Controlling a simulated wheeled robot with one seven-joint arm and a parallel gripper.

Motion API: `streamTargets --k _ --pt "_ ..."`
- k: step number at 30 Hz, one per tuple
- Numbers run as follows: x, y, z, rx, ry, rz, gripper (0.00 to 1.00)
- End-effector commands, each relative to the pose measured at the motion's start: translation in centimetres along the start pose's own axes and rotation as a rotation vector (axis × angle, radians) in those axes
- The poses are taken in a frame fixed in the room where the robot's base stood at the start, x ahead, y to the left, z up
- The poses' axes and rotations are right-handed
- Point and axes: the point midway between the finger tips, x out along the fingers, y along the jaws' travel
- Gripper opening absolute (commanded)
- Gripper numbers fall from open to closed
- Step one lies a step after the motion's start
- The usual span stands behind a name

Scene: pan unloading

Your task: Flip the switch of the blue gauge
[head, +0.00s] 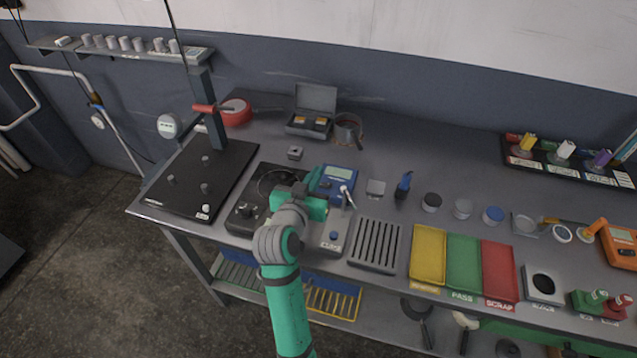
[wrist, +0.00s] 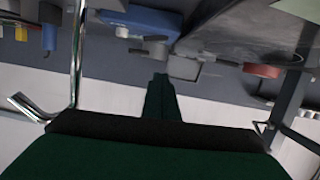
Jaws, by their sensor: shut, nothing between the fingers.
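The blue gauge (head: 338,178) stands on the workbench in the head view, its display facing up. A small pale-tipped metal lever (head: 346,191) shows at its near right side; I cannot tell for sure that this is its switch. My gripper (head: 313,183) is shut and empty, just left of the gauge, and my arm hides part of that area. In the wrist view the closed dark green fingers (wrist: 160,78) point toward the bench items. A blue body (wrist: 145,18), likely the gauge, shows at the top. A bent chrome rod (wrist: 75,70) stands close at the left.
A grey slotted rack (head: 375,245) and yellow, green and red trays (head: 464,262) lie to the right. A dark plate with a post (head: 205,180) stands left. A red pan (head: 235,112) and open case (head: 313,105) are behind.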

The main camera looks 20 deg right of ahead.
Motion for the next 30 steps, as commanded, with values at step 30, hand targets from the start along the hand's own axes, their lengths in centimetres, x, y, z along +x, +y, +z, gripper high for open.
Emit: streamTargets --k 30 --pt "-9.5 -0.3 0.4 -0.003 -0.004 -0.001 0.0"
